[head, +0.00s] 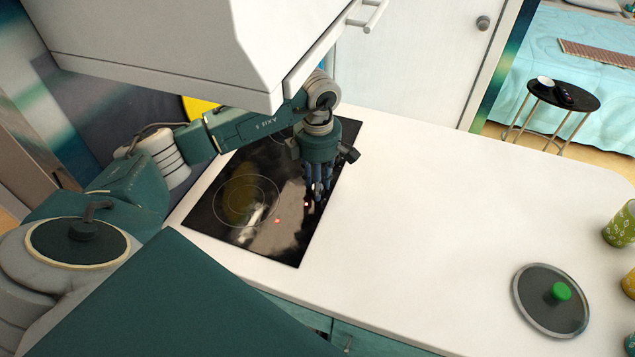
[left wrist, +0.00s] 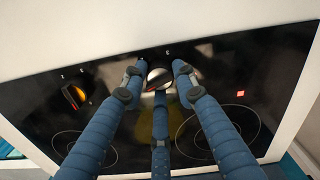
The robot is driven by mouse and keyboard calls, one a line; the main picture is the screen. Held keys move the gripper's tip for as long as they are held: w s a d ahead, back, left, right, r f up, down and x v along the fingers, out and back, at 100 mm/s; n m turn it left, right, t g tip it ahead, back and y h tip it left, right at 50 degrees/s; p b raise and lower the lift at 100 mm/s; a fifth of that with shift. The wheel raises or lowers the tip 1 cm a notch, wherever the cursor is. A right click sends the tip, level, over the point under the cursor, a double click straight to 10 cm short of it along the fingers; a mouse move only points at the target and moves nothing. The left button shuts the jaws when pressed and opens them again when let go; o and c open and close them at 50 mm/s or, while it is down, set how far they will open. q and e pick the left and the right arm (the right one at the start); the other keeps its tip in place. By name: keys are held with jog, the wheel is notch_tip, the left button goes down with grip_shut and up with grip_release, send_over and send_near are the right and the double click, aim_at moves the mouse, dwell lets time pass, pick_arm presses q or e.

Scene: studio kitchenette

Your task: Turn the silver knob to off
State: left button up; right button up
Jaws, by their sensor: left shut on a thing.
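The silver knob (left wrist: 159,77) is on the edge strip of the black cooktop, at the top middle of the left wrist view. My left gripper (left wrist: 158,78) has its fingertips around this knob and is shut on it. A small red mark shows on the knob's face. In the head view my left gripper (head: 317,192) points down at the cooktop (head: 215,205), and its fingers hide the knob. My right gripper is not in view.
A second knob with an orange glow (left wrist: 75,96) is left of the fingers. A red indicator (left wrist: 240,93) is lit at the right. A white cabinet (head: 190,45) hangs above my left arm. The white counter (head: 440,200) is mostly clear; a glass lid (head: 533,312) lies at its right.

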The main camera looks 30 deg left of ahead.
pick_arm(q)
jog(key=shift+n, duration=0.4)
jog(key=shift+f+n+b, duration=0.1)
jog(key=shift+n+b, duration=0.7)
jog(key=shift+n, duration=0.2)
jog(key=n+b, duration=0.1)
jog(key=n, duration=0.3)
jog(key=shift+n+b, duration=0.3)
jog(key=shift+b, duration=0.05)
jog(key=n+b, duration=0.1)
jog(key=n, duration=0.3)
jog(key=shift+n, duration=1.3)
jog(key=o, duration=1.2)
jog(key=shift+c, duration=0.2)
